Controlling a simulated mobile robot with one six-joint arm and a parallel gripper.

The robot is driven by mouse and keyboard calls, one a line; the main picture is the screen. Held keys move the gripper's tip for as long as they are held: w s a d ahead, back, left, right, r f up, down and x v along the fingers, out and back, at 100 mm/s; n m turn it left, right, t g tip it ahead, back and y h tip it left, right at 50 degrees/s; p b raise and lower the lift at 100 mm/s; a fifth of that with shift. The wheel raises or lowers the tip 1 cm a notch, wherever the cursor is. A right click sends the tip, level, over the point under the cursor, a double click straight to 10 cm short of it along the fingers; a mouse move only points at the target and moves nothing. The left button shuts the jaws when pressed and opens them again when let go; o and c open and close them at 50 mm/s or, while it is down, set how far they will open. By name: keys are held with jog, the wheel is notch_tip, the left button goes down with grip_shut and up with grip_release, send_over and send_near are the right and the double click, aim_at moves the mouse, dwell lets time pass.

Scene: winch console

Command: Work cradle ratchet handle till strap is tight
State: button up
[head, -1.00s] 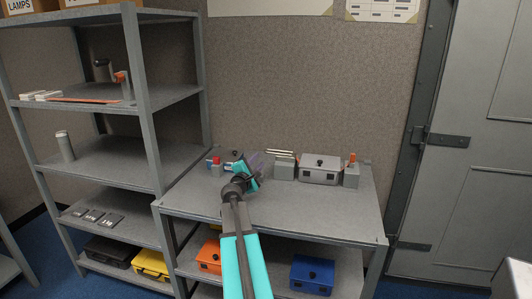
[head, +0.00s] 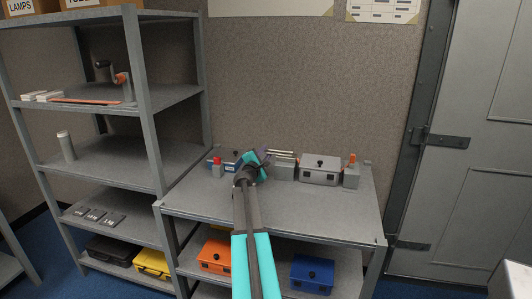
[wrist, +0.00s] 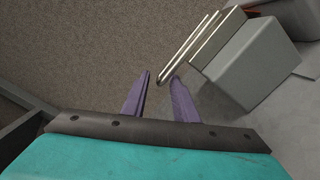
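A grey block (head: 284,170) with pale metal rods (head: 283,152) along its top stands at the back of the grey bench. I cannot tell for sure whether these rods are the ratchet handle. In the wrist view the rods (wrist: 190,47) slant from upper right to a dark end beside the grey block (wrist: 252,68). My gripper (head: 263,154) is just left of the block in the head view. In the wrist view my gripper (wrist: 161,80) has its two purple fingers apart, with the nearest rod end between or just beyond the tips. Contact is unclear. No strap can be made out.
On the bench (head: 290,210), a grey box with a black knob (head: 320,172) and an orange-topped grey block (head: 351,174) stand right. A red-topped block (head: 217,168) and a blue box (head: 230,155) stand left. The bench front is clear. Shelving (head: 150,110) rises at left.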

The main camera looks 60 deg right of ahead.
jog(key=shift+x, duration=1.05)
